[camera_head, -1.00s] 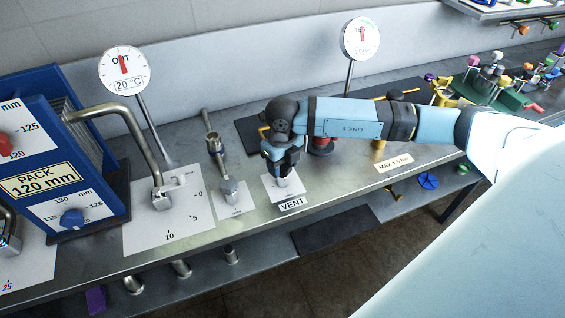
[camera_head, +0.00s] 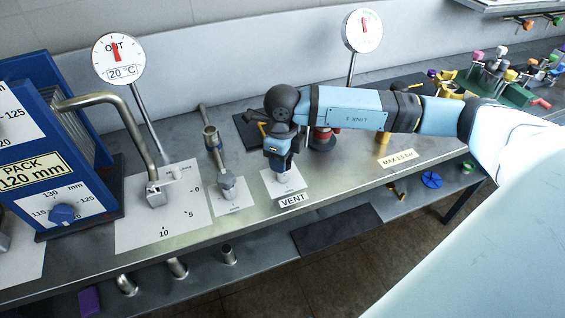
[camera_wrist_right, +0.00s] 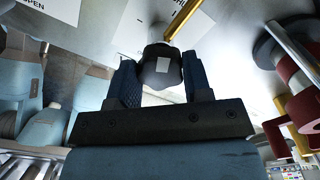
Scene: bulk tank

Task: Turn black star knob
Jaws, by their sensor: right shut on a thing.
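My right gripper (camera_head: 282,172) points down over the white plate by the VENT label in the head view. In the right wrist view, my right gripper (camera_wrist_right: 162,82) has its two fingers on either side of the black star knob (camera_wrist_right: 160,66) and is shut on it. The knob has a pale square on its face, and a brass-coloured rod lies just beyond it. In the head view the knob is mostly hidden by the gripper. My left gripper is not in view.
A steel valve with a lever (camera_head: 155,192) stands left on a scale plate. A PACK unit (camera_head: 62,160) and an OUT gauge (camera_head: 118,60) stand further left. A red-capped part (camera_head: 322,139) is right behind my wrist. The bench's front edge runs below the VENT label (camera_head: 293,200).

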